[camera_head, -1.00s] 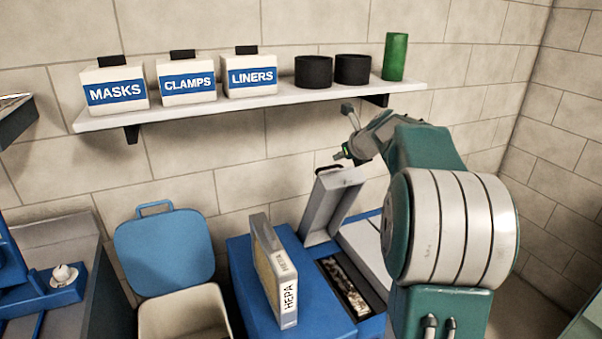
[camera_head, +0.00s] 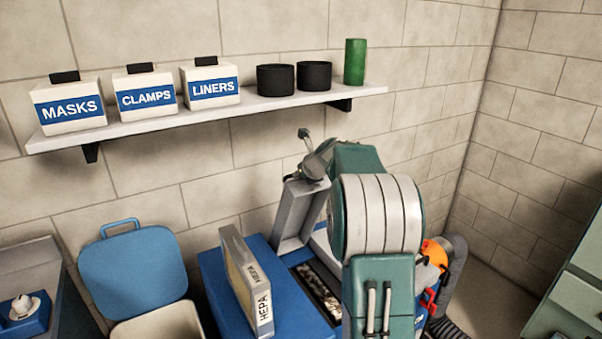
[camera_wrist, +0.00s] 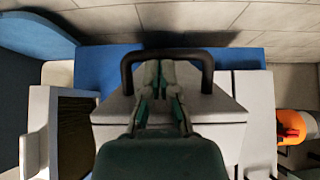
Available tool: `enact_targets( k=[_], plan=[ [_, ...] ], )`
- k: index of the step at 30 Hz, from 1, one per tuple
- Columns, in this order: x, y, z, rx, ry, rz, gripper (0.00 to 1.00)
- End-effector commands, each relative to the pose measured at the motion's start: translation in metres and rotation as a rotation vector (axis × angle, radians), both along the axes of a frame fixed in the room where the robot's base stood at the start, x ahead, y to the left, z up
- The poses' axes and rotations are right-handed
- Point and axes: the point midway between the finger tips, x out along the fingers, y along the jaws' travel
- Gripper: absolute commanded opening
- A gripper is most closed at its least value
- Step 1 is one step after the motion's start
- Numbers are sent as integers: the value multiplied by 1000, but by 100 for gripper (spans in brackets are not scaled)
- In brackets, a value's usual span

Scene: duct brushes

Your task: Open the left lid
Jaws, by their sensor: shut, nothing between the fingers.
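The left lid (camera_head: 298,220) is a grey panel standing raised and tilted on the blue unit (camera_head: 212,290), beside an uncovered dark slot (camera_head: 318,290). In the wrist view the lid (camera_wrist: 222,115) has a black arched handle (camera_wrist: 208,70). My gripper (camera_wrist: 163,72) is shut and empty, with its fingertips over the lid close to the handle's arch. I cannot tell whether it touches. In the head view my gripper is close to the lid's top edge and is partly hidden by my arm. A second grey lid (camera_wrist: 255,110) lies flat to the right.
A HEPA filter (camera_head: 248,280) stands upright on the blue unit, left of the slot. A bin with a raised blue lid (camera_head: 135,265) is further left. A shelf (camera_head: 130,131) with labelled boxes is above. An orange object (camera_wrist: 296,124) is at the right.

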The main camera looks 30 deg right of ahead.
Motion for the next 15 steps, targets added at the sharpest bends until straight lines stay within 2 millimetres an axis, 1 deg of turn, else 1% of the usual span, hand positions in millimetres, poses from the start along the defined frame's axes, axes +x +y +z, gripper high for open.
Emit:
enact_targets(
  k=[10,15],
  plan=[
    [2,3,1,-2,2,2,0],
    [15,3,3,3,26,14,0]
  ],
)
